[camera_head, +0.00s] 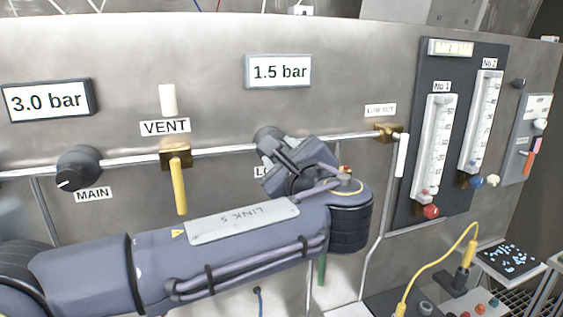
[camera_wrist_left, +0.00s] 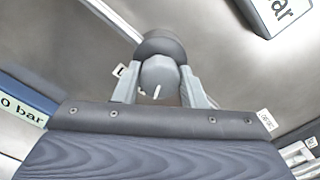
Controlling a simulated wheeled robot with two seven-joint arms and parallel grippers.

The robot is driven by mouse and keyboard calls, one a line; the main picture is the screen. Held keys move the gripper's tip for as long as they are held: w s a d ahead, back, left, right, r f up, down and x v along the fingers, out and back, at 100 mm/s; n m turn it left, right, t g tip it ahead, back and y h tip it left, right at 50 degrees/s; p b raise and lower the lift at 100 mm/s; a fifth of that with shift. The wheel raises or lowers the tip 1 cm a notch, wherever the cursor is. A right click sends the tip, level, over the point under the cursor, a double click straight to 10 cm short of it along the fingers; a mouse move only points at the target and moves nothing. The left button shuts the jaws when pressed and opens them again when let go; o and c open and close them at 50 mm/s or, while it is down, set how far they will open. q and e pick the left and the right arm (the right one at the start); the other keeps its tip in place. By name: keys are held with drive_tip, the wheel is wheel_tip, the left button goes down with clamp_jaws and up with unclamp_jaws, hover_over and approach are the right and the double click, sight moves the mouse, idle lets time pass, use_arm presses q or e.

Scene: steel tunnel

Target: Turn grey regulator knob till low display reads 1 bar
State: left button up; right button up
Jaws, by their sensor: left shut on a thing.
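The grey regulator knob (camera_head: 269,137) sits on the panel pipe below the low display (camera_head: 279,72), which reads 1.5 bar. My left gripper (camera_head: 283,155) is at this knob and hides most of it in the head view. In the left wrist view the knob (camera_wrist_left: 160,75) shows between the two fingers of my left gripper (camera_wrist_left: 159,90), with a white mark on its face. The fingers are shut on it. The label below the knob is mostly hidden by the gripper. My right gripper is not in view.
Left of the gripper are a dark MAIN knob (camera_head: 78,168), a 3.0 bar display (camera_head: 47,100) and the VENT valve's yellow lever (camera_head: 179,186). A brass valve (camera_head: 388,132) is to the right. Two flow tubes stand on a dark board (camera_head: 408,200) further right.

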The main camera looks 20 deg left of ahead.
use_arm(q)
drive_tip(key=shift+n, duration=0.3)
drive_tip(key=o, duration=1)
drive_tip(key=b+v, duration=0.1)
drive_tip(key=v, duration=0.7)
drive_tip(key=shift+b, duration=0.3)
drive_tip(key=shift+w, duration=0.1)
